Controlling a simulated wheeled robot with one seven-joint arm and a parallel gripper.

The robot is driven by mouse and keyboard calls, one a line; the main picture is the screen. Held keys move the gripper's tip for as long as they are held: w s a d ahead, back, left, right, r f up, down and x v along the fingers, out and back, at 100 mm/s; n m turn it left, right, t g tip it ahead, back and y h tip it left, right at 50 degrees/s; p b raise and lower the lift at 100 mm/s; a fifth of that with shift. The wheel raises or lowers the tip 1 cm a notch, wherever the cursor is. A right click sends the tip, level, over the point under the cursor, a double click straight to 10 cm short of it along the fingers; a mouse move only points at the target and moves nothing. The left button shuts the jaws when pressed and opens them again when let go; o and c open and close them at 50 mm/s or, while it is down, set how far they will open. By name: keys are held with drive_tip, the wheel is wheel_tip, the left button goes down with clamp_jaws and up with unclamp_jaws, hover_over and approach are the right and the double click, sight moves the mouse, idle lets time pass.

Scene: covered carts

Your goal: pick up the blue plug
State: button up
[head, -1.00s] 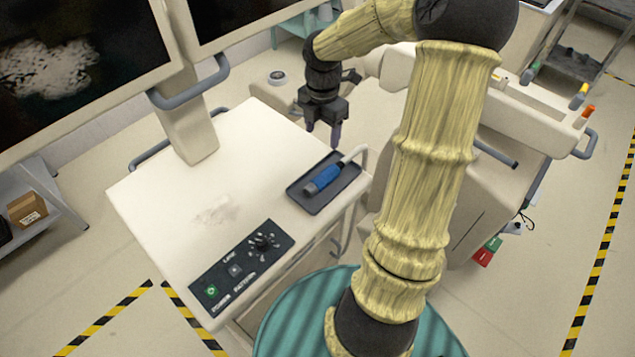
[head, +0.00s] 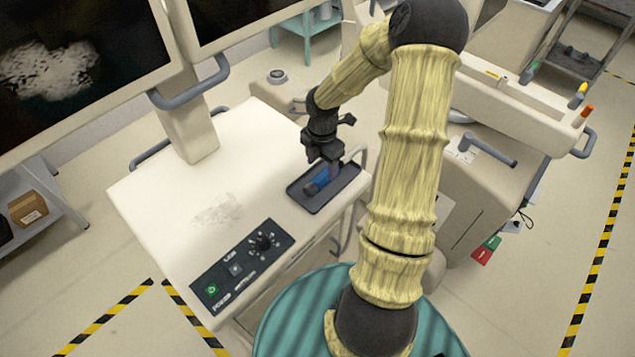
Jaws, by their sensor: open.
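The blue plug (head: 320,183) lies in a dark shallow tray (head: 318,207) at the right edge of the white cart top, in the head view. It is a blue cylinder with a darker end toward the lower left. My gripper (head: 325,168) is open and points down, right over the plug's upper end. Its fingers hide part of the plug. I cannot tell whether the fingers touch it.
The white cart top (head: 165,205) is clear to the left. A black control panel (head: 240,265) with knobs sits at its front. A monitor post (head: 190,130) rises at the back left. A grey handle (head: 362,155) stands beside the tray.

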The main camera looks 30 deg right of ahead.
sight(323, 175)
drive_tip(key=shift+f, duration=0.1)
drive_tip(key=shift+s+f, duration=0.1)
drive_tip(key=shift+f, duration=0.2)
wheel_tip(323, 175, down, 4)
drive_tip(key=shift+d+f+p, duration=0.15)
drive_tip(key=shift+f+p, duration=0.05)
drive_tip(key=shift+p, duration=0.25)
drive_tip(key=c, duration=1.2)
drive_tip(key=shift+r, duration=0.15)
wheel_tip(323, 175, up, 10)
drive_tip(key=shift+f, duration=0.1)
